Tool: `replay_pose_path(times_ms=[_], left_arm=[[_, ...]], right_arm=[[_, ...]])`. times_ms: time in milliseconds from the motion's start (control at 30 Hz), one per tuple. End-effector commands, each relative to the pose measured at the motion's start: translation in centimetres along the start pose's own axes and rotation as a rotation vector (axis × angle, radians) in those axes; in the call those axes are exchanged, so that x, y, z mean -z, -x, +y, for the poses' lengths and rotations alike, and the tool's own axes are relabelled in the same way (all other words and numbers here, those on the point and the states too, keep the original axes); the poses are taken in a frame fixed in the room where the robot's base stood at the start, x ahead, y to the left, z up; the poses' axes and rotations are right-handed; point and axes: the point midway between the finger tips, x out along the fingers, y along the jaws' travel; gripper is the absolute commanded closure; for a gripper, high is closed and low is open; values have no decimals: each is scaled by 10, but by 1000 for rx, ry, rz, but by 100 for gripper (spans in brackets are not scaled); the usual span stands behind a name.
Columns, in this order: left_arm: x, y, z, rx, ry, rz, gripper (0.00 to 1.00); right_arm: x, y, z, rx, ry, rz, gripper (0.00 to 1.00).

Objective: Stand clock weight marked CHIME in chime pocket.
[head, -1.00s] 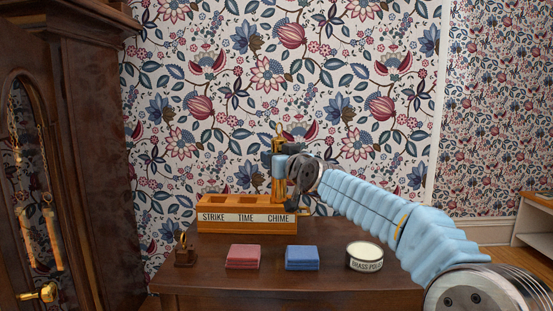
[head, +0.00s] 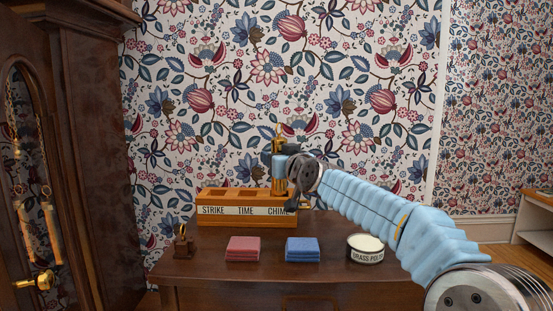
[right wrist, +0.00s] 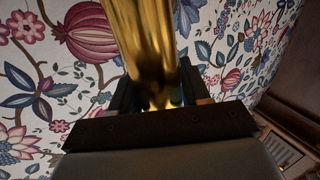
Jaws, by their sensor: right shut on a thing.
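The brass clock weight (head: 279,187) is upright in my right gripper (head: 280,165), with its hook showing above the fingers. My right gripper is shut around it. The weight's lower end is at the right end of the wooden rack (head: 245,222), over or in the pocket behind the CHIME label; I cannot tell how deep. The STRIKE and TIME pockets look empty. In the right wrist view the shiny weight (right wrist: 147,45) stands between the dark fingers. Its marking is not readable. The gripper covers the end of the CHIME label. My left gripper is not in view.
On the dark table (head: 210,280) in front of the rack are a small brown block with a brass ring (head: 183,246), a red cloth (head: 243,249), a blue cloth (head: 302,250) and a brass polish tin (head: 366,249). A tall clock case (head: 85,150) stands at the left.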

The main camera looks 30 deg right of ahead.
Motion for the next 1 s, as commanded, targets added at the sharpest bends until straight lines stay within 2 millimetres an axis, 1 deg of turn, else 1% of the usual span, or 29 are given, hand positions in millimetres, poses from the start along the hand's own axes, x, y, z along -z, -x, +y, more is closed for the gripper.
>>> replay_pose_path(times_ms=[33,467,500,567,600,667,867,900,1000], left_arm=[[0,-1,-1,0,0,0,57],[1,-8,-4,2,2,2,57],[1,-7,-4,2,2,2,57],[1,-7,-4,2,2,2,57],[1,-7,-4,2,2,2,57],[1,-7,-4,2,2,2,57],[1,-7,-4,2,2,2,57],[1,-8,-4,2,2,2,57],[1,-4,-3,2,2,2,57]], right_arm=[[4,1,0,-1,-1,13,100],[-4,1,1,-2,-1,13,100],[-3,1,1,-2,-1,13,48],[-4,1,1,-1,-1,11,38],[-4,1,1,-1,-1,9,32],[-5,1,0,-1,-1,8,24],[-7,0,0,-1,0,4,24],[-13,-1,0,1,1,-10,24],[-10,1,0,0,1,-7,24]])
